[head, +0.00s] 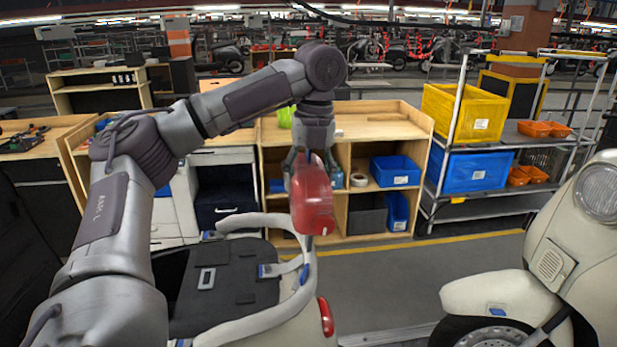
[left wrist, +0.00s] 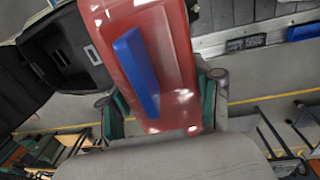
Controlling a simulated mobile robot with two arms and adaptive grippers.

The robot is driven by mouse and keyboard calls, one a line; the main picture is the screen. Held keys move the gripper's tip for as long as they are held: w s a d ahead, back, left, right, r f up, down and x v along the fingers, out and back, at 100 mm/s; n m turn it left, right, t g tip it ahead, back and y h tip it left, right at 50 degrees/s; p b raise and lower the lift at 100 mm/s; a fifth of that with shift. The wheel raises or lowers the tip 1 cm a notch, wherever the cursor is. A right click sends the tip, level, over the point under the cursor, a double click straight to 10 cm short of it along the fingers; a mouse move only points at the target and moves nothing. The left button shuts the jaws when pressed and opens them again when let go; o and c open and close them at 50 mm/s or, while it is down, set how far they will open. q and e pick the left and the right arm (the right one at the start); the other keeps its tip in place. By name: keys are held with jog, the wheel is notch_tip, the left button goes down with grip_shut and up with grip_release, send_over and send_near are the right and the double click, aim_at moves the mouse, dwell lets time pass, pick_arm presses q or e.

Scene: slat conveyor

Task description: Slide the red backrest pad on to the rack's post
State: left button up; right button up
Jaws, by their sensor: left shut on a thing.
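The red backrest pad (head: 312,205) hangs upright below my left gripper (head: 312,168) in the head view. My left gripper is shut on the pad's upper part. In the left wrist view the pad (left wrist: 181,55) lies between the teal-sided fingers (left wrist: 163,105), with a blue strip (left wrist: 137,60) on its face. The rack (head: 265,322) is a pale tube frame around the scooter's dark seat area. The pad's lower end overlaps the rack's rear part in the picture. I cannot tell whether they touch, and the post is not clearly seen. My right gripper is not in view.
A second cream scooter (head: 580,240) stands at the right. Behind are a wooden shelf unit (head: 345,205) with blue bins and a metal rack (head: 440,165) with yellow, blue and orange boxes. The grey floor (head: 390,275) between the scooters is mostly clear.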

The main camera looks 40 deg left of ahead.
pick_arm(q)
jog(key=shift+a+f+b, duration=0.1)
jog(key=shift+f+b, duration=0.3)
jog(key=shift+f, duration=0.85)
jog(key=o, duration=1.5)
jog(key=shift+s, duration=0.1)
jog(key=r, duration=1.2)
jog(key=shift+w+d, duration=0.35)
jog(key=shift+w, duration=0.05)
